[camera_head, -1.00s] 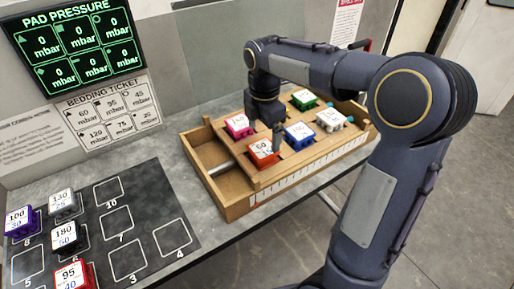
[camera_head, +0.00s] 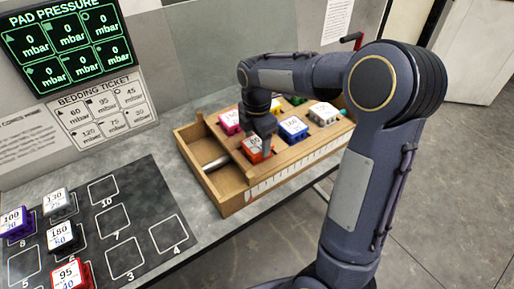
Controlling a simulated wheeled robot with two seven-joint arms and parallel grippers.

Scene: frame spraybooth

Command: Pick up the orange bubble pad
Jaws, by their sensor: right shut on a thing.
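The orange bubble pad (camera_head: 252,146) has a white, numbered top and sits at the front left of the wooden box's raised board. My right gripper (camera_head: 266,145) points down over it and is shut on it. The fingers partly cover the pad's right side and top. I cannot tell whether the pad is lifted off the board. My left gripper is not in view.
Pink (camera_head: 230,121), blue (camera_head: 293,129) and white (camera_head: 323,113) pads stand close around the gripper on the wooden box (camera_head: 240,200). A dark numbered mat (camera_head: 145,210) at lower left holds several pads. A pressure display (camera_head: 65,45) is behind.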

